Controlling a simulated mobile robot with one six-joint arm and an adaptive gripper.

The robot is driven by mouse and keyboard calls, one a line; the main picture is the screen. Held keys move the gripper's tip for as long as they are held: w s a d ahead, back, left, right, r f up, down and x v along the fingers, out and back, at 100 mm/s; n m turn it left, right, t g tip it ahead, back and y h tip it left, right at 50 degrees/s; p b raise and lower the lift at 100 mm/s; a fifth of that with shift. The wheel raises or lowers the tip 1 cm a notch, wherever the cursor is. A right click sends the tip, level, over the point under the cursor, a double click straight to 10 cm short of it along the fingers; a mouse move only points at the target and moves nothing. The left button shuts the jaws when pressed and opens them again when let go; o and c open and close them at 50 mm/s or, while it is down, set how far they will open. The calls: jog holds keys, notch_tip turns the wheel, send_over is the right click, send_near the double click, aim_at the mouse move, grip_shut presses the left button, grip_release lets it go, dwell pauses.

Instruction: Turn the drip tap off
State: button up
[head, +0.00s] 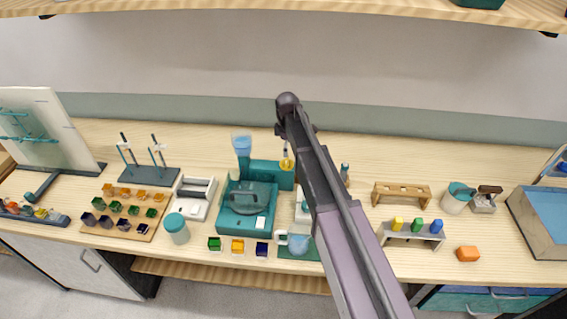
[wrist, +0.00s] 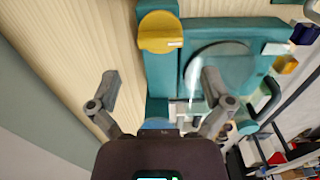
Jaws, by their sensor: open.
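A teal apparatus (head: 247,212) with a round lid stands mid-bench in the head view; it also shows in the wrist view (wrist: 160,75). A vessel of blue liquid (head: 241,143) stands at its back left, and its blue shows low in the wrist view (wrist: 157,123), partly hidden by my gripper. A yellow vessel (head: 287,160) is at the back right, seen from above in the wrist view (wrist: 160,32). I cannot clearly make out the drip tap. My gripper (wrist: 158,92) is open, its fingers apart with nothing held; it does not show in the head view.
My arm crosses the head view and hides part of the bench. A rod stand (head: 147,175) is at left, a wooden rack (head: 401,192) at right. The back bench strip is mostly clear.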

aim_at(287, 159)
jog(key=shift+f+b, duration=2.5)
jog(key=shift+f, duration=0.25)
